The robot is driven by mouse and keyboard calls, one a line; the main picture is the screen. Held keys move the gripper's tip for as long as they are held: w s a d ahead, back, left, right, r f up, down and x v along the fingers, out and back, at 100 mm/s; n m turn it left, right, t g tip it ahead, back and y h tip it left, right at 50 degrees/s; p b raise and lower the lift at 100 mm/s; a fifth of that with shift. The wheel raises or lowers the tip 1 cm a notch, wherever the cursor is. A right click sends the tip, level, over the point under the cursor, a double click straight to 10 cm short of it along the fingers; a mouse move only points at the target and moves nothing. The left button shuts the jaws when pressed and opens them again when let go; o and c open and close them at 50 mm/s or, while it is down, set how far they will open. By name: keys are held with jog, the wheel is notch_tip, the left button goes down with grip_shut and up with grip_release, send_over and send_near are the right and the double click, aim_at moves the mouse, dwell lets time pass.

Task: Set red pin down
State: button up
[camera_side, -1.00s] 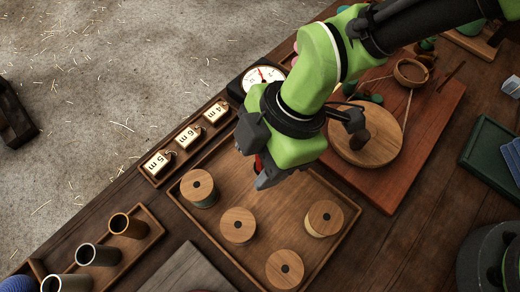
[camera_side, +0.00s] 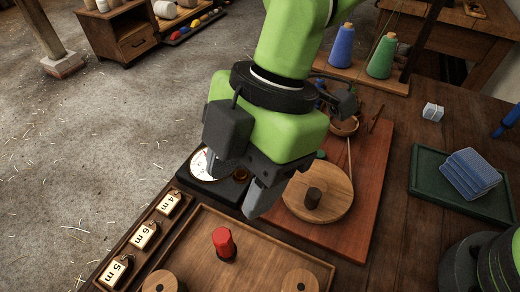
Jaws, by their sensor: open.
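The red pin (camera_side: 223,243) stands upright in the shallow wooden tray (camera_side: 265,246), towards its left part. My gripper (camera_side: 243,186) is above and behind the pin, over the far side of the tray, next to the dial. It is open and empty, and no part of it touches the pin. The underside of my gripper and some of the space between its jaws are hidden.
Two wooden spools, one left (camera_side: 160,282) and one right (camera_side: 299,281), are cut off at the bottom edge. A dial (camera_side: 203,166) is partly behind my gripper. Length tags (camera_side: 143,236) line the left. A round wooden disc (camera_side: 318,192) and green tray (camera_side: 425,186) are at right.

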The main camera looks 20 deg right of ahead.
jog(key=shift+d+r, duration=0.1)
jog(key=shift+r, duration=0.05)
jog(key=w+d+r+m+t, duration=0.35)
jog(key=d+r+m, duration=0.7)
jog(key=d, duration=0.35)
jog(key=s+d+r+m+t+h, duration=0.1)
jog(key=s+d+m+t, duration=0.1)
jog(key=s+d+m, duration=0.3)
jog(key=s+d+r+m+t+h, duration=0.1)
jog(key=s+d+m, duration=0.4)
jog(key=d+m, duration=0.6)
jog(key=shift+r+t, duration=0.5)
jog(key=shift+t, duration=0.75)
